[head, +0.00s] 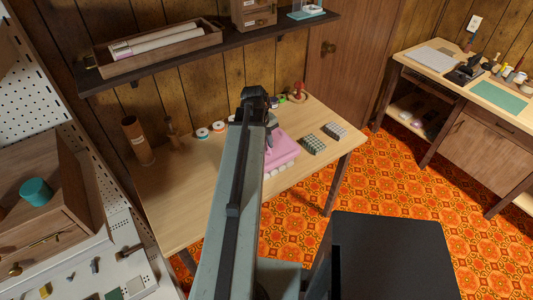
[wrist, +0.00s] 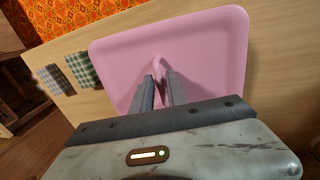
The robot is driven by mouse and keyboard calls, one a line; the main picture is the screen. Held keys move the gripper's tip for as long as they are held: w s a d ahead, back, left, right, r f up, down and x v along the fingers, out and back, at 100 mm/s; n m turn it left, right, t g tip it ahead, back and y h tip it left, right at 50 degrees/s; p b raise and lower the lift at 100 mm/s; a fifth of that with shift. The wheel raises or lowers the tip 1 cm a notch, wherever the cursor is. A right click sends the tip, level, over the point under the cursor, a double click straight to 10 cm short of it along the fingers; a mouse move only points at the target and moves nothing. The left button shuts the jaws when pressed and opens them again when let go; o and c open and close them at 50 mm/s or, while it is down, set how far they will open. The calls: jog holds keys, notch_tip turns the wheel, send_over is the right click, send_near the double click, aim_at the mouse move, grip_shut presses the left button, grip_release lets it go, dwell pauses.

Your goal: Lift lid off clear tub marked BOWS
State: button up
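A pink lid (head: 284,148) lies over a tub on the light wood table, partly behind my arm in the head view. Pale rounded contents (head: 280,168) show below the lid's front edge; no label is readable. The lid fills much of the wrist view (wrist: 215,50), with a raised pink handle (wrist: 157,62) near its middle. My gripper (wrist: 159,76) is over the lid, its two grey fingertips close on either side of the handle. A narrow gap shows between the fingers; whether they press on the handle is unclear. The tub's walls are hidden in the wrist view.
Two checked fabric stacks (head: 314,144) (head: 337,131) sit right of the tub on the table (head: 180,190). Several round tins (head: 203,133) and a red pincushion-like item (head: 298,93) stand at the back. A shelf (head: 210,50) overhangs behind.

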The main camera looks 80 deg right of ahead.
aim_at(267, 146)
grip_shut()
jog(key=shift+r, duration=0.15)
notch_tip(267, 146, up, 9)
jog(key=p, duration=0.9)
jog(key=shift+r+p, duration=0.15)
jog(key=shift+p, duration=0.15)
